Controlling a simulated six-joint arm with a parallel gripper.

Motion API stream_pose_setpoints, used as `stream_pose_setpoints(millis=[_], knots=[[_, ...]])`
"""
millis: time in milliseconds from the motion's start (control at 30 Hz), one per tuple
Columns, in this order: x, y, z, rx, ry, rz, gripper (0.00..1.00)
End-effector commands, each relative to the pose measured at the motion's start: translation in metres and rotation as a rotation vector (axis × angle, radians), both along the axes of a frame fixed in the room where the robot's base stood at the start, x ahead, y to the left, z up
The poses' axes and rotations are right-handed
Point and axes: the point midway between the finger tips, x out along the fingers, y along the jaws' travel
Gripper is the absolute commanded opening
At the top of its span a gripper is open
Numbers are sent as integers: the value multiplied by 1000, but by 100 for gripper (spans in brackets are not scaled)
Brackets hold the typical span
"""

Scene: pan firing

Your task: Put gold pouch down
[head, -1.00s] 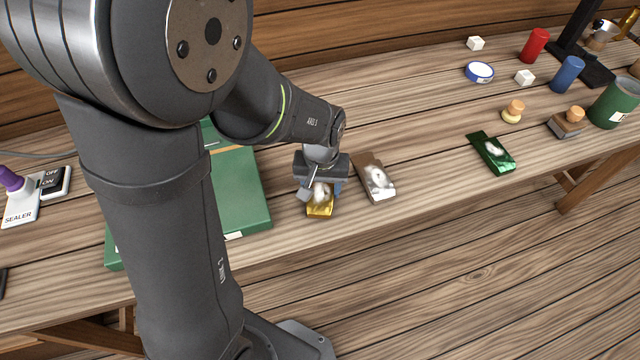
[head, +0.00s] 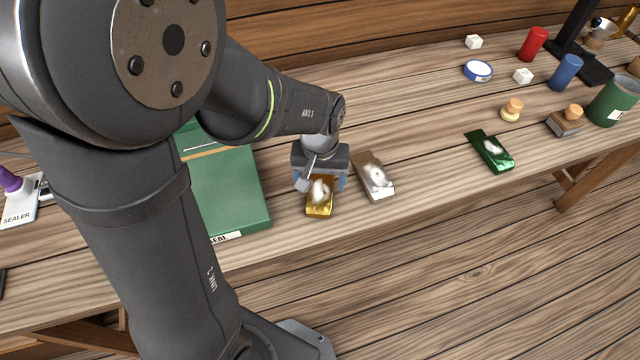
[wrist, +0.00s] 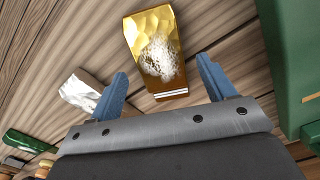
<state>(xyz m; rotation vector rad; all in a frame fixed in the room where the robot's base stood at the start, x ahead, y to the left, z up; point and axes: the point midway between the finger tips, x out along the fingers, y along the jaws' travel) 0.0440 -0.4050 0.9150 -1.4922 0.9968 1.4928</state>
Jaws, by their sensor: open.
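The gold pouch (head: 319,199) lies on the wooden bench near its front edge, between the green sealer box and the brown and white pouch. In the wrist view the gold pouch (wrist: 155,52) shows whole, with a whitish patch on its face. My gripper (head: 320,181) is just behind it in the head view. Its two blue fingers are spread apart in the wrist view (wrist: 162,82). They are empty, with the pouch lying beyond the gap between the tips. The fingers do not appear to touch the pouch.
A brown and white pouch (head: 373,177) lies close to the right of my gripper. The green box (head: 229,192) stands to the left. A green pouch (head: 490,151) lies farther right, with bare bench between. Cylinders, white cubes and stamps stand at the far right.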

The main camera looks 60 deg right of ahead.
Motion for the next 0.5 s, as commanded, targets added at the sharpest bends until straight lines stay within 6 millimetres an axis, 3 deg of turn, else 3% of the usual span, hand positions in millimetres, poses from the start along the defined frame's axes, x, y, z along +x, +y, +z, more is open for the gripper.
stream_pose_setpoints(millis=[300, 500], knots=[[0, -1, 67, -5, 0, 0, 76], [0, 0, 89, -1, 1, 0, 76]])
